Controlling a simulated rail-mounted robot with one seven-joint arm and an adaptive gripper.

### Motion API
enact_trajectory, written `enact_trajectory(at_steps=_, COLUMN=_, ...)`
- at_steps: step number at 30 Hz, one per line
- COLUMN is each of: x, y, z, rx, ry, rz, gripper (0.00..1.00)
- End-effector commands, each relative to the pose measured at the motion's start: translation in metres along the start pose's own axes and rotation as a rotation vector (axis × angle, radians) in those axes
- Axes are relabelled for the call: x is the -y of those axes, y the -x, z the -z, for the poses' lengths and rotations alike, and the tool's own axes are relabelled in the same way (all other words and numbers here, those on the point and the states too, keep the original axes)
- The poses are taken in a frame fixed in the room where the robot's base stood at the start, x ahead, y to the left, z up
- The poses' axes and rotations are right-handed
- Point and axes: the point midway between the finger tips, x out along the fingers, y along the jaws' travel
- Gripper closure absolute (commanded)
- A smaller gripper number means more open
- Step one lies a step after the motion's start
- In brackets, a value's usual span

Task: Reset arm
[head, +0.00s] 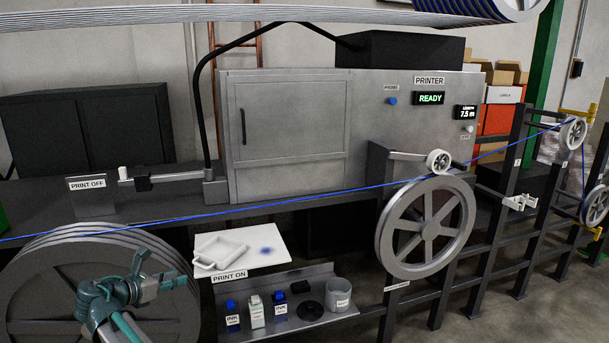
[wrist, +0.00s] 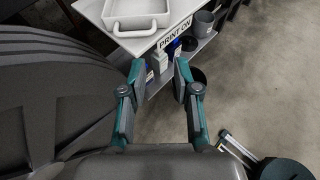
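My gripper (head: 141,280) is at the lower left in the head view, in front of the large grey spool (head: 40,275). In the wrist view my gripper (wrist: 157,85) shows its two fingers apart with nothing between them. The blue cable (head: 300,198) runs across the head view from the left edge, past the front of the printer (head: 290,130), to the pulleys on the right. My gripper is below the cable and apart from it.
A white board (head: 265,262) with a white tray (head: 220,248) lies right of my gripper. Below it, a shelf (head: 310,322) holds ink bottles and a grey cup (head: 339,294). A large wheel (head: 388,232) stands further right. The floor (wrist: 275,80) is clear at right in the wrist view.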

Motion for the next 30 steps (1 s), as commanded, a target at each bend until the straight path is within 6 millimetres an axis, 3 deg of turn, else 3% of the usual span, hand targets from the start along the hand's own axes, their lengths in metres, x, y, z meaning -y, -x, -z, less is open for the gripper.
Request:
enact_trajectory(at_steps=8, x=-0.003, y=0.001, z=0.011, rx=-0.054, ry=-0.263, rz=-0.023, gripper=0.69)
enact_trajectory(at_steps=14, x=0.006, y=0.002, z=0.044, rx=-0.167, ry=-0.491, rz=-0.029, gripper=0.69)
enact_trajectory(at_steps=17, x=0.023, y=-0.01, z=0.084, rx=-0.251, ry=-0.625, rz=0.006, gripper=0.69)
enact_trajectory(at_steps=20, x=0.05, y=-0.034, z=0.129, rx=-0.335, ry=-0.764, rz=0.08, gripper=0.69)
enact_trajectory(at_steps=26, x=0.128, y=-0.092, z=0.224, rx=-0.463, ry=-1.03, rz=0.314, gripper=0.69)
enact_trajectory(at_steps=30, x=0.195, y=-0.127, z=0.286, rx=-0.51, ry=-1.197, rz=0.516, gripper=0.69)
